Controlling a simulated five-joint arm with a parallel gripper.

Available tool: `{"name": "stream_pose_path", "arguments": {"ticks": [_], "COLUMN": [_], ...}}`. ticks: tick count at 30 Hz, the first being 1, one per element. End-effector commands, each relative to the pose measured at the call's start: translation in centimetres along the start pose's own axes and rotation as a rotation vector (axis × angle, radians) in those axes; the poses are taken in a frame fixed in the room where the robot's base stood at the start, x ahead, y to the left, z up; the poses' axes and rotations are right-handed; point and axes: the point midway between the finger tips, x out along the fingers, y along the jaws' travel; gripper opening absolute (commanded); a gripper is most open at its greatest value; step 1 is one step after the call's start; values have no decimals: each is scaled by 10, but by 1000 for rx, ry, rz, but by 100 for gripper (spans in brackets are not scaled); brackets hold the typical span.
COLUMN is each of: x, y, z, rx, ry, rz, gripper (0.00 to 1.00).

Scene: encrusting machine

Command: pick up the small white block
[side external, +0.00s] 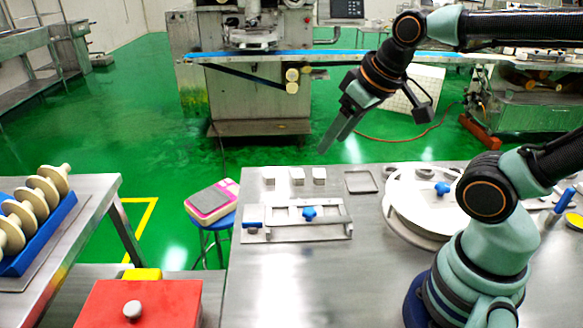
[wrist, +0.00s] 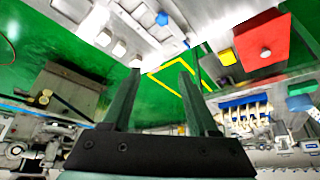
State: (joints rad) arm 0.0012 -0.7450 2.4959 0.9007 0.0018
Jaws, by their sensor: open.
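Three small white blocks stand in a row near the far edge of the metal table: a left one (side external: 269,178), a middle one (side external: 297,176) and a right one (side external: 319,176). They look alike, so I cannot tell which one the task means. They also show in the wrist view, as one near block (wrist: 137,61), a middle block (wrist: 119,48) and a far block (wrist: 103,38). My gripper (side external: 326,142) is open and empty, raised above and beyond the far table edge. In the wrist view its two fingers (wrist: 160,78) are apart with green floor between them.
A metal fixture with a blue knob (side external: 310,213) lies in front of the blocks. A square frame (side external: 361,182) and a large round plate (side external: 405,215) lie to their right. The table's front left (side external: 270,285) is clear. A red box (side external: 165,300) stands left of the table.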

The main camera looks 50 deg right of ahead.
Motion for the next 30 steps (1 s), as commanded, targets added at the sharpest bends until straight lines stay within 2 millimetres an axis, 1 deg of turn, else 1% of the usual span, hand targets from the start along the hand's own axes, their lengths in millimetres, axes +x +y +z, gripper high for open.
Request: {"name": "stream_pose_path", "arguments": {"ticks": [4,7,11,14,18,22,26,30], "x": [3,8,21,35,59,86,117,150], "y": [7,18,36,52,76,101,128,155], "z": [-11,-26,-47,-62,-79,-90,-94,-92], "rx": [45,109,211,288,397,500,603,702], "ry": [-31,-73,-133,-177,-238,-295,-351,-405], "rz": [11,27,52,71,98,123,149,175], "gripper": [60,60,60,60,60,60,60,60]}}
